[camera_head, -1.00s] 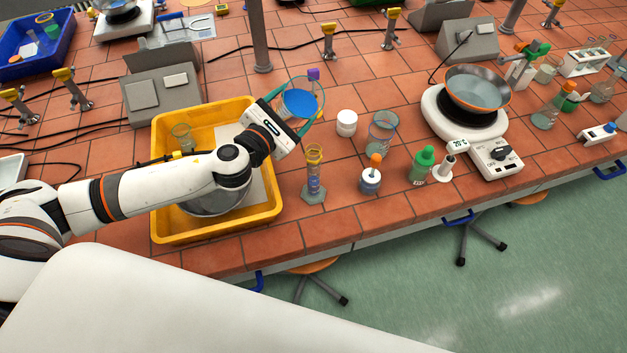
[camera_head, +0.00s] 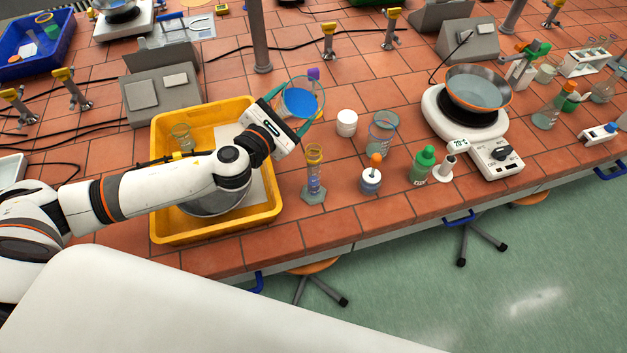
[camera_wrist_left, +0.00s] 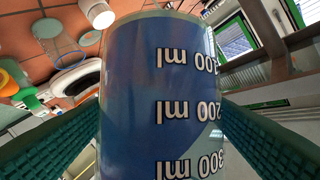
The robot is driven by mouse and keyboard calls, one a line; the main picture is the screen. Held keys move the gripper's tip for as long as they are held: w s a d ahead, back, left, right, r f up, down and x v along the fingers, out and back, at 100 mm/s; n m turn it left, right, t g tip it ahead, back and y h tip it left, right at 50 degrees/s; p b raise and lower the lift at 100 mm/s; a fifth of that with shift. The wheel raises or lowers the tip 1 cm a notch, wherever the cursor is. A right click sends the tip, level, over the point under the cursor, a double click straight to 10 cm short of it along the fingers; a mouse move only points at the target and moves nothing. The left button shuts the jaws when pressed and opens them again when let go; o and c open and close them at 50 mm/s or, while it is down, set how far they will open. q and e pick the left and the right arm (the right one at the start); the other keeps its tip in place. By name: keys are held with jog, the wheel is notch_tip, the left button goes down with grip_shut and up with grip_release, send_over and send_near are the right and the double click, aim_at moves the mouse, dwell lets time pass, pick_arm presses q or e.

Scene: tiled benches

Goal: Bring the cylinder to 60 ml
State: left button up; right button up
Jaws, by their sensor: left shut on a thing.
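My left gripper (camera_head: 301,104) is shut on a beaker of blue liquid (camera_head: 299,101), held above the bench, up and left of the cylinder. In the left wrist view the beaker (camera_wrist_left: 160,95) fills the middle between the green finger pads, with marks of 100, 200 and 300 ml upside down. My right gripper is not in view.
The yellow tray (camera_head: 160,220) with glassware lies under my left arm. Right of the cylinder stand a dropper bottle (camera_head: 371,180), a green-capped bottle (camera_head: 422,165), an empty beaker (camera_head: 382,132), a white jar (camera_head: 347,123) and a hotplate with a pan (camera_head: 478,88). The bench's front edge is close.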

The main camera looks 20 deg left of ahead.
pick_arm(q)
jog(key=shift+w+m+t+b, duration=0.1)
jog(key=shift+m+t+b, duration=0.5)
jog(key=shift+m+b, duration=0.3)
dwell(2.9)
jog(key=shift+r+n+p, duration=0.2)
jog(key=shift+n+p, duration=0.1)
jog(key=shift+p, duration=0.4)
jog(key=shift+f, duration=0.2)
jog(key=shift+a+b, duration=0.1)
jog(key=shift+b, duration=0.2)
dwell(1.8)
jog(key=shift+r+p, duration=0.2)
jog(key=shift+p, duration=0.85)
jog(key=shift+f, duration=0.2)
